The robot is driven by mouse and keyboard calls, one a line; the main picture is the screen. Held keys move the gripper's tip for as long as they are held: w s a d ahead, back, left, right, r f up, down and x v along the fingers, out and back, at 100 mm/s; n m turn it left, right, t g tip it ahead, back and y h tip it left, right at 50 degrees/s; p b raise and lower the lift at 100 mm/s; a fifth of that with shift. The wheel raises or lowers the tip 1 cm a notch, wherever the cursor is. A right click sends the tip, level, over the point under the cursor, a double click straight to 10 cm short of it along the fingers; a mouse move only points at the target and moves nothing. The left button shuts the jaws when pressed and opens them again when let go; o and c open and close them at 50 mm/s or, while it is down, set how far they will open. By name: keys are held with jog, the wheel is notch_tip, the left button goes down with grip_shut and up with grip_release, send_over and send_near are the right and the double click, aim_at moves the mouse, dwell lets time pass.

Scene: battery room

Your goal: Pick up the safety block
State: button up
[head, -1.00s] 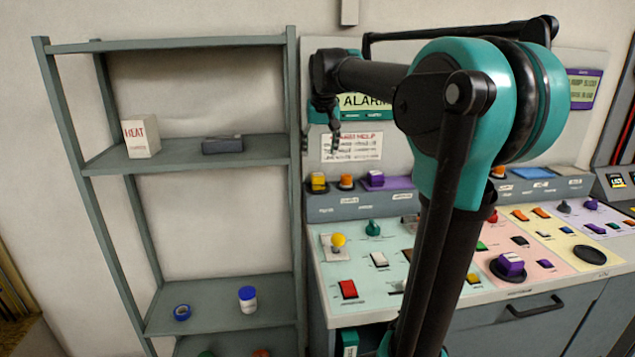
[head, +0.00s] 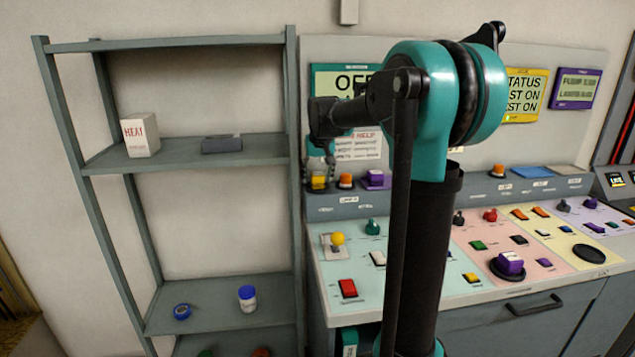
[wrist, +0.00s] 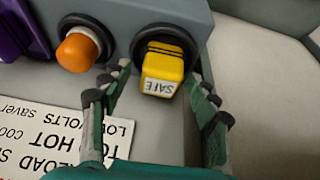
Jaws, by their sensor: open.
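The safety block (wrist: 162,68) is a yellow block with dark stripes and a white "SAFE" label. It sits on a round dark mount on the grey panel ledge. In the head view the block (head: 318,182) is at the left end of the ledge, partly covered by my gripper (head: 319,162). In the wrist view my gripper (wrist: 158,103) is open and empty, with one fingertip to each side below the block. The fingers appear apart from it. Exact depth between fingertips and block is hard to tell.
An orange knob (wrist: 77,50) stands close beside the block, with a purple part (wrist: 22,30) beyond it. A printed notice (wrist: 65,140) is on the panel. The shelf (head: 215,285) stands left of the console. The sloped console (head: 400,275) carries many buttons.

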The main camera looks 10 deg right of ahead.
jog(key=c, duration=1.3)
jog(key=shift+o, duration=0.2)
jog(key=shift+r, duration=0.1)
